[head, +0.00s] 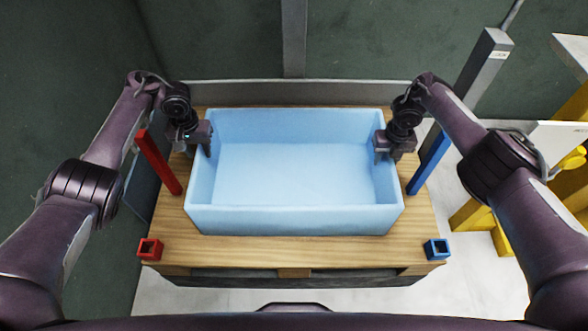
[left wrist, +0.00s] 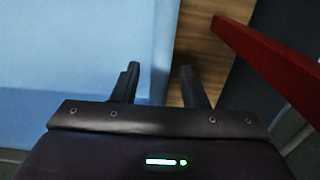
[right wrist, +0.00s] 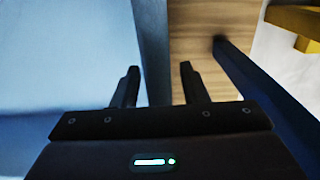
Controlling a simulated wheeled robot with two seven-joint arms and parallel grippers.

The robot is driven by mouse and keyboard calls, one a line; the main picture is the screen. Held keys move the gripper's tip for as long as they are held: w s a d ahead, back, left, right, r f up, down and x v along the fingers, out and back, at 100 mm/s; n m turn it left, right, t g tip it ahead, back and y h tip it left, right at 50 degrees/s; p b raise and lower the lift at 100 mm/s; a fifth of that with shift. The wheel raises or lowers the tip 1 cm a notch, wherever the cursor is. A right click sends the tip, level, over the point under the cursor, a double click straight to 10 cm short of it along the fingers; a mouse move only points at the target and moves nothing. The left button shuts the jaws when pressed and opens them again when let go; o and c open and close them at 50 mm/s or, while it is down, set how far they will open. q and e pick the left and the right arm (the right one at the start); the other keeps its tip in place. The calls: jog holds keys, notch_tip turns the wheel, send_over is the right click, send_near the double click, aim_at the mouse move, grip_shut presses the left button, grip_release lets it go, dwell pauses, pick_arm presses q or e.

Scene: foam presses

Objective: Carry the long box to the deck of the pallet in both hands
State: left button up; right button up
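The long box (head: 295,219) is a light blue open tray. It sits level on the wooden deck of the pallet (head: 300,254), with bare deck along its front and sides. My left gripper (head: 207,143) is at the box's left end wall, one finger inside and one outside. In the left wrist view my fingers (left wrist: 160,85) are spread, with the wall (left wrist: 162,50) between them and a gap beside it. My right gripper (head: 381,150) straddles the right end wall the same way. In the right wrist view its fingers (right wrist: 160,85) are also apart around the wall (right wrist: 152,45).
Red posts (head: 158,162) (head: 150,249) stand at the pallet's left side and blue posts (head: 430,162) (head: 436,249) at its right. A grey upright (head: 483,72) and yellow frames (head: 480,212) are at the right. Pale floor shows in front of the pallet.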

pick_arm(q)
notch_tip(320, 180, up, 2)
jog(key=shift+d+r, duration=0.15)
jog(key=shift+r, duration=0.65)
pick_arm(e)
jog(key=shift+r, duration=0.2)
notch_tip(320, 180, up, 11)
jog(key=shift+w+f, duration=0.15)
jog(key=shift+f, duration=0.05)
jog(key=shift+r, duration=0.5)
